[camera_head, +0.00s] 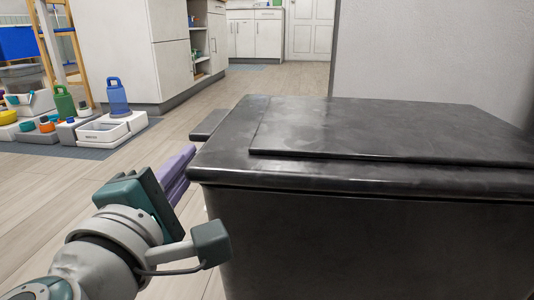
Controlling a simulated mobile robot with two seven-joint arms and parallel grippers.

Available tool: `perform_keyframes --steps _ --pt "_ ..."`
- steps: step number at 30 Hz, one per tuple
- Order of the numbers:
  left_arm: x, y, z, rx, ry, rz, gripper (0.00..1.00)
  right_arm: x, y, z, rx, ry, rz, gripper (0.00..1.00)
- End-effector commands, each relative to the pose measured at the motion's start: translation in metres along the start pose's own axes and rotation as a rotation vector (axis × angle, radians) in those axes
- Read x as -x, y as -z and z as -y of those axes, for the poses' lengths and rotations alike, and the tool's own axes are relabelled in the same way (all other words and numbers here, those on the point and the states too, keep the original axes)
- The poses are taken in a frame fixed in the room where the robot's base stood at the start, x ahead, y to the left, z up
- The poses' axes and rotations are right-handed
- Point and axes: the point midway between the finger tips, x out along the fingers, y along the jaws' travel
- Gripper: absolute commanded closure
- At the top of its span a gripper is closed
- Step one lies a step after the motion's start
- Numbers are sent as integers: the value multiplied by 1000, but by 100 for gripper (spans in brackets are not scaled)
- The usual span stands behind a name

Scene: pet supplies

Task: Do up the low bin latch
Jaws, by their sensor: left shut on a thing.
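The black bin (350,240) with its flat, shut lid (400,130) fills the right half of the view. A small dark ledge (208,124) juts out from its left side. My left gripper (182,166), with a teal body and purple fingers, comes in from the lower left. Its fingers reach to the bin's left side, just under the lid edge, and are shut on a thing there. The fingertips and the low latch are hidden behind the bin's corner, so the latch's position cannot be told. My right gripper is not in view.
On the left floor a grey mat (92,152) bears white trays (112,126), a blue jug (117,96), a green jug (64,103) and bowls. A white cabinet (125,50) stands behind. Wooden floor left of the bin is clear. A grey wall (430,50) rises behind the bin.

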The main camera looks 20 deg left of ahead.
Motion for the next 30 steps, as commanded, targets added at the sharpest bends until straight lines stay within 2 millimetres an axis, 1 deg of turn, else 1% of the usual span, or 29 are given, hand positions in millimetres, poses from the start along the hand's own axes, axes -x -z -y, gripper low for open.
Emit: perform_keyframes --steps 1,3,12,13,21,28,30 --pt "0 -3 -4 -30 3 -1 100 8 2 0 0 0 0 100" --pt "0 -4 -4 -70 2 -1 100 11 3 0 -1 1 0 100" --pt "0 -5 -2 -93 0 0 100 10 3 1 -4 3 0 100" --pt "0 -5 -2 -93 0 0 92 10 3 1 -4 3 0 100" --pt "0 -5 -2 -92 0 0 62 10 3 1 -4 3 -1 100" --pt "0 -5 -2 -92 1 0 62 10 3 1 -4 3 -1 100" --pt "4 -5 -1 -93 2 1 62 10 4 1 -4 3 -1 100"
